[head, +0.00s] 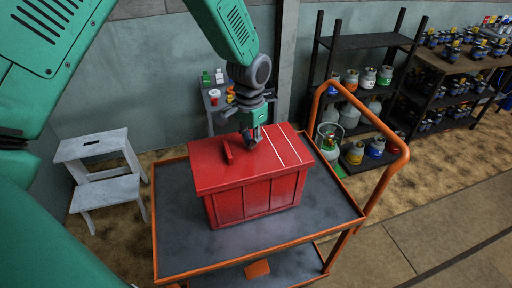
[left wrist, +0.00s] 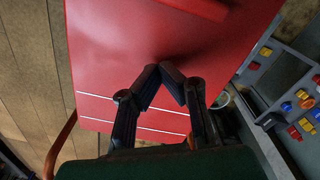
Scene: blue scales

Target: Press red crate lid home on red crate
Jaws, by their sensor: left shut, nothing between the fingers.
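The red crate (head: 258,199) stands upright on the grey top of an orange-framed cart. The red crate lid (head: 215,174) lies over its top, with a raised red handle (head: 226,152) and two white stripes near its right end. I cannot tell whether the lid is fully seated. My left gripper (head: 251,143) points down at the lid, between the handle and the stripes. In the left wrist view the lid (left wrist: 110,45) fills the middle, and the shut, empty fingers (left wrist: 165,68) are at or just above its surface; contact is unclear. My right gripper is not in view.
The cart (head: 180,249) has bare top around the crate and a raised orange handle (head: 383,130) at right. A white step stool (head: 100,165) stands left. Behind are a small grey table and dark shelves (head: 365,42) with gas bottles.

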